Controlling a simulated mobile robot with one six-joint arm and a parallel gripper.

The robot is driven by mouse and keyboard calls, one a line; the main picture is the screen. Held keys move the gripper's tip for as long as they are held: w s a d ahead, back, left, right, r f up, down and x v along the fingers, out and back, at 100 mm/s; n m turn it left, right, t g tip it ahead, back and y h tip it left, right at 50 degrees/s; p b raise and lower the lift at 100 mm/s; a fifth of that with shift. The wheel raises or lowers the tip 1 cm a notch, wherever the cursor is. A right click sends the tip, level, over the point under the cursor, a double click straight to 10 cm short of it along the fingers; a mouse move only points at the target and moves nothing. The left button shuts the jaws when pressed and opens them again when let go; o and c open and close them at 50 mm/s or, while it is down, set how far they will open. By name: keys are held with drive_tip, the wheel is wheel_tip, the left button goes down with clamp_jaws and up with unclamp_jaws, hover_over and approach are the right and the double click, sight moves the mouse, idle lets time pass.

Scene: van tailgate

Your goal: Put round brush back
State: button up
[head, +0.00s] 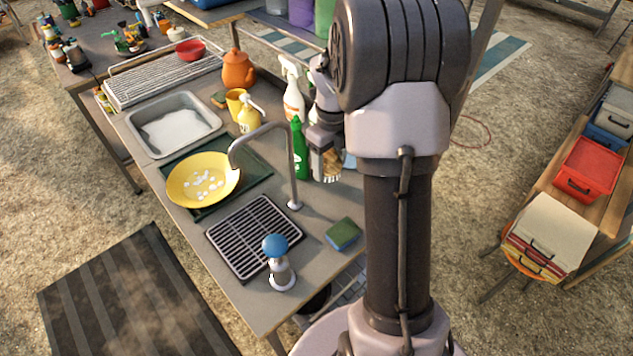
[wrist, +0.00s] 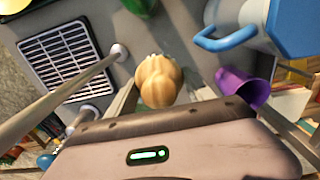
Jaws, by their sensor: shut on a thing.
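The round brush (head: 332,166) has a tan wooden body and pale bristles. In the wrist view the brush (wrist: 158,80) sits between my two fingers, its rounded tan top toward the camera. My gripper (head: 323,160) is shut on it, beside the green bottle and behind the tap. The gripper also shows in the wrist view (wrist: 163,97). My arm hides part of the counter behind the brush, and I cannot tell whether the bristles touch the counter.
The green bottle (head: 299,148), white spray bottle (head: 293,98) and tall tap (head: 290,165) stand close by. A blue jug (wrist: 280,25) and purple cup (wrist: 238,88) are right of the brush. A sponge (head: 342,234) and blue-topped dispenser (head: 280,268) stand nearer; a drain grille (head: 252,236) lies left.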

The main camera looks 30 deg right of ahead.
sight(329, 198)
drive_tip(key=f+b, duration=0.1)
drive_tip(key=f, duration=0.2)
drive_tip(key=f+b, duration=0.1)
drive_tip(key=f, duration=0.2)
drive_tip(key=f+b, duration=0.1)
drive_tip(key=f, duration=0.2)
drive_tip(key=shift+s+f, duration=0.25)
drive_tip(key=shift+s, duration=0.05)
drive_tip(key=shift+f+b, duration=0.15)
drive_tip(key=shift+b, duration=0.25)
drive_tip(key=o, duration=1.2)
wheel_tip(329, 198, up, 12)
drive_tip(key=p, duration=0.4)
drive_tip(key=shift+r+p, duration=0.25)
drive_tip(key=shift+p, duration=0.15)
